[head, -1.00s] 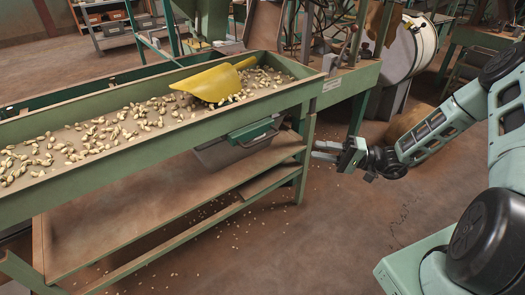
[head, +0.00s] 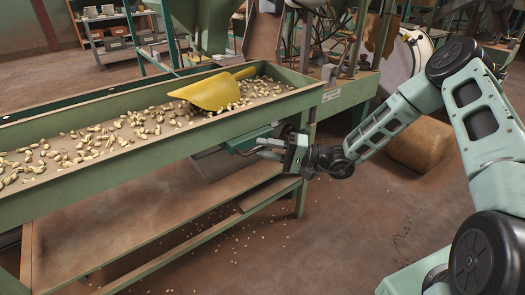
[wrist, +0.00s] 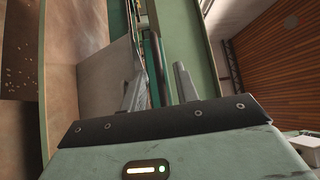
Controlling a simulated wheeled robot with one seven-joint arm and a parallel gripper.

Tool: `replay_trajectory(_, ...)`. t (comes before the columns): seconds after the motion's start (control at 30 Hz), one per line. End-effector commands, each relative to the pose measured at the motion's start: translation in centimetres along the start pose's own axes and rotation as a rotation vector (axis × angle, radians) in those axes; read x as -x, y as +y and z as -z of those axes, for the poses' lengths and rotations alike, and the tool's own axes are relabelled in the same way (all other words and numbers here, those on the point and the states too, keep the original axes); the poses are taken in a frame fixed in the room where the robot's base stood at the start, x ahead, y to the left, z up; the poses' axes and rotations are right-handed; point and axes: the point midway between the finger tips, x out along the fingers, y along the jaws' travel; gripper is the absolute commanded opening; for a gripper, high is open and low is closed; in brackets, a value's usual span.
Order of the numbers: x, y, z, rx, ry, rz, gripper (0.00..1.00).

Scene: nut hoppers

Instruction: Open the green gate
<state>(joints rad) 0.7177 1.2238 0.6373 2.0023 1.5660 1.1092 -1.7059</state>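The green gate (head: 249,137) is a green block with a bar handle, under the right end of the long green table and above a grey chute. My gripper (head: 264,148) is at the gate's right front, its fingers level with the handle. In the wrist view my gripper (wrist: 161,75) has its two grey fingers apart. The gate's right side is partly hidden by my gripper.
The green table (head: 130,165) holds scattered nuts and a yellow scoop (head: 213,89). A table leg (head: 301,190) stands just below my gripper. A lower shelf (head: 150,215) runs underneath. A tan sack (head: 420,143) lies behind my arm. Floor at the front right is open.

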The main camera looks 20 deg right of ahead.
Motion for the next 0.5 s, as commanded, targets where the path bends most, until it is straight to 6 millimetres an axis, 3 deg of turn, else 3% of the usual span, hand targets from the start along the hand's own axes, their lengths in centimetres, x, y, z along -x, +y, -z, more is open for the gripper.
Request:
replay_trajectory(0.43,-1.08,-0.04,0.01,0.0,0.0,0.0,0.3)
replay_trajectory(0.5,-1.07,-0.04,0.01,0.0,0.0,0.0,0.11)
